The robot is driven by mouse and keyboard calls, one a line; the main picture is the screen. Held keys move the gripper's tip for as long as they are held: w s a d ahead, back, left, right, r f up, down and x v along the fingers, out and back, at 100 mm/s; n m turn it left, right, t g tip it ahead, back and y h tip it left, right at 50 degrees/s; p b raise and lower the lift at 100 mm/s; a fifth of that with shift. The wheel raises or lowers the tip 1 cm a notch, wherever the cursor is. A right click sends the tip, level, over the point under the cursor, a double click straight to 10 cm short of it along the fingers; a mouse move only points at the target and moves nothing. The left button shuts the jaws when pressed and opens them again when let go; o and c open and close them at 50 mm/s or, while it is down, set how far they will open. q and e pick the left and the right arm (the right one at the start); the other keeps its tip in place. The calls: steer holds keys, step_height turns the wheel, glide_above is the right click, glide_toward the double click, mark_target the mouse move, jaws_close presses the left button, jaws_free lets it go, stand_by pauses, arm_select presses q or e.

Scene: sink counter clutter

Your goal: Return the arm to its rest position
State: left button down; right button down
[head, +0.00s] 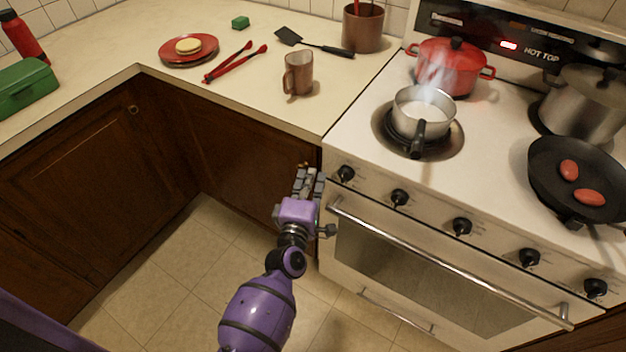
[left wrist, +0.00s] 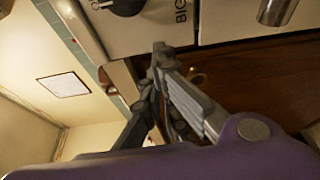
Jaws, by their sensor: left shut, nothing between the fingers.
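My left arm, purple, reaches up from the bottom of the head view. My left gripper (head: 308,174) is shut and empty. It is in front of the dark cabinets, beside the left front edge of the stove and below the countertop level in the picture. In the left wrist view the grey fingers (left wrist: 160,60) are together, with a stove knob (left wrist: 125,5) and a dark wooden cabinet front (left wrist: 255,80) close behind them. I cannot tell whether the fingers touch the stove front. My right gripper is not in view.
The stove (head: 350,130) carries a steaming saucepan (head: 423,112), a red pot (head: 452,68), a steel pot (head: 585,100) and a black skillet (head: 545,165). The oven handle (head: 450,262) juts out. A mug (head: 298,75) stands near the counter's edge. The tiled floor (head: 180,265) is clear.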

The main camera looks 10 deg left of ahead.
arm_select(q)
steer(key=s+b, duration=0.1)
steer(key=s, duration=0.9)
steer(key=shift+d, duration=0.15)
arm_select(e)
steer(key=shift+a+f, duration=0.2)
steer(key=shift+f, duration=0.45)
